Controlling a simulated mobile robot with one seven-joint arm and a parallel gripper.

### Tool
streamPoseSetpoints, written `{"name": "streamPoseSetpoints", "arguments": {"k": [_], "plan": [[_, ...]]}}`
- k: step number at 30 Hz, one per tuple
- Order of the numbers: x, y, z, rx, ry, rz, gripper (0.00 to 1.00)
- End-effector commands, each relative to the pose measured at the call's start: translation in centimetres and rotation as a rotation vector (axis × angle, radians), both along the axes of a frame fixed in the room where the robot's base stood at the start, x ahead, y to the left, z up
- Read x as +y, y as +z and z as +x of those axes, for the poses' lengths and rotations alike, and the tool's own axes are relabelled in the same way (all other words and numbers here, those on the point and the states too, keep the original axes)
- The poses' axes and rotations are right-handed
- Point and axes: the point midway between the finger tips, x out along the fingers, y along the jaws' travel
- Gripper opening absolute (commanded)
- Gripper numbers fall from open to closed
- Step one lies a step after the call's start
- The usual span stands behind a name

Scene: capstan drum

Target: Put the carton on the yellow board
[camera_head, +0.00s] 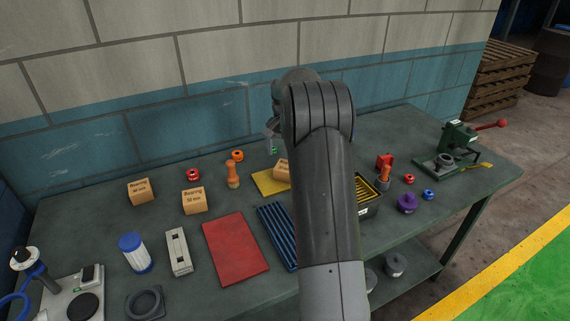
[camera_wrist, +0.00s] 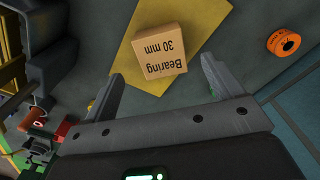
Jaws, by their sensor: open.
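A small brown carton (camera_wrist: 160,52) marked "Bearing 30 mm" sits on the yellow board (camera_wrist: 208,14), near one edge of it, in the wrist view. In the head view the carton (camera_head: 281,168) and board (camera_head: 268,183) show beside my arm, which hides part of both. My gripper (camera_wrist: 162,70) is open and empty. Its fingers lie to either side of the carton's near edge, apart from it. In the head view my gripper is mostly hidden behind my arm.
Two other cartons (camera_head: 140,191) (camera_head: 194,201) stand to the left. A blue ribbed tray (camera_head: 276,235) and red board (camera_head: 235,247) lie in front. A green press (camera_head: 457,140) stands right.

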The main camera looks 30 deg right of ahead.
Motion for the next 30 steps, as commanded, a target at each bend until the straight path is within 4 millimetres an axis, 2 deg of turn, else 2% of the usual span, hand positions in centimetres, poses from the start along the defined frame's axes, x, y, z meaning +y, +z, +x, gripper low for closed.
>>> {"name": "streamPoseSetpoints", "arguments": {"k": [3,9,14,17,21,24,30], "plan": [[0.0,2.1,0.0,-0.002,0.0,-0.001,0.85],[0.1,4.1,-0.1,-0.001,0.001,0.0,0.85],[1.6,6.5,-1.3,-0.025,0.038,-0.006,0.85],[3.6,8.9,-3.2,-0.055,0.086,-0.017,0.85],[6.7,12.4,-6.7,-0.104,0.169,-0.034,0.85],[8.8,14.4,-9.5,-0.139,0.228,-0.046,0.85],[12.7,17.1,-15.6,-0.21,0.345,-0.073,0.85]]}}
